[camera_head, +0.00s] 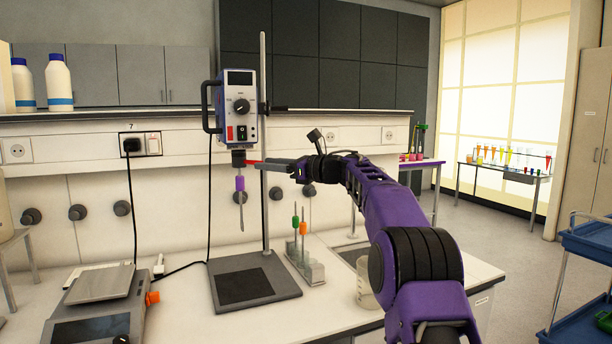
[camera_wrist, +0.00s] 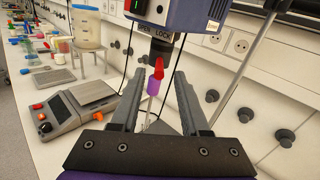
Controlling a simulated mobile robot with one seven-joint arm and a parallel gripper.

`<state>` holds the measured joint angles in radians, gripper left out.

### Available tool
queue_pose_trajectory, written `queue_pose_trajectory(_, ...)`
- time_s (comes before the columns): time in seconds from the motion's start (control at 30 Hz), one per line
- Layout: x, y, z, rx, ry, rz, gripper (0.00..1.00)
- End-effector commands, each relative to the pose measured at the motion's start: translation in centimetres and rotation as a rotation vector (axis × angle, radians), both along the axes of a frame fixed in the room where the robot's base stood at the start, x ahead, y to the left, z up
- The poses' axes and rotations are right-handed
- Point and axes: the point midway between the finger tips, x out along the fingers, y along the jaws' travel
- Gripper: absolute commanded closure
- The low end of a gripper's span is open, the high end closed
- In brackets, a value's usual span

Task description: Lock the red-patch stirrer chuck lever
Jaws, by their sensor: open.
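The overhead stirrer (camera_head: 240,106) hangs on a stand rod and has a red patch (camera_head: 230,133) on its front; its body shows at the top of the wrist view (camera_wrist: 185,14). Below it is a dark chuck (camera_head: 239,157) with the words OPEN and LOCK above it in the wrist view. The red lever (camera_head: 254,162) sticks out from the chuck; in the wrist view its red end (camera_wrist: 159,68) is between the fingers. A purple-topped stirring rod (camera_head: 240,184) hangs under the chuck. My gripper (camera_wrist: 158,78) is open around the lever end; I cannot tell whether it touches.
The stand base (camera_head: 255,281) sits on the white bench. A hotplate-like device (camera_head: 97,309) is at left, and a rack with green and orange tools (camera_head: 306,262) is right of the stand. The vertical rod (camera_head: 263,205) stands close to my gripper.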

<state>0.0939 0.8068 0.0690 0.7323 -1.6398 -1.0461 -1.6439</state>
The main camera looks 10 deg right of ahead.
Motion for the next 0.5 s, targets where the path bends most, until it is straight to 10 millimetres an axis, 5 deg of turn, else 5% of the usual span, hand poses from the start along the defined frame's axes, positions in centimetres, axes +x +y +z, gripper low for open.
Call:
queue_pose_trajectory(0.3,-4.2,-6.7,-0.1,0.000,0.000,-0.004,0.54)
queue_pose_trajectory(0.5,-6.0,-9.3,0.0,0.000,-0.001,-0.002,0.54)
